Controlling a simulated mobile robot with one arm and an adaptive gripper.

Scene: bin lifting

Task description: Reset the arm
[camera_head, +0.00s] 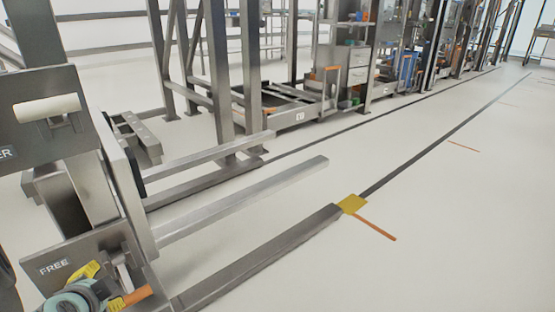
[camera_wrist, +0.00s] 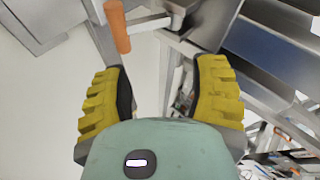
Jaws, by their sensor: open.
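My gripper (camera_wrist: 165,85) shows large in the wrist view, with two ridged yellow fingers spread wide apart and a teal body below. Nothing is held between the fingers. In the head view my gripper (camera_head: 96,281) is at the bottom left, in front of the metal frame with the "FREE" plate (camera_head: 60,262). An orange handle (camera_head: 138,295) shows just right of it. In the wrist view the orange handle (camera_wrist: 118,28) is above the left finger, apart from the gap's middle. Its exact distance cannot be told.
Two long metal forks (camera_head: 245,203) extend right from the frame over the pale floor. A yellow floor patch (camera_head: 352,204) lies by a dark floor line. Metal racks and a low cart (camera_head: 290,108) stand behind. The floor at the lower right (camera_head: 450,240) is clear.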

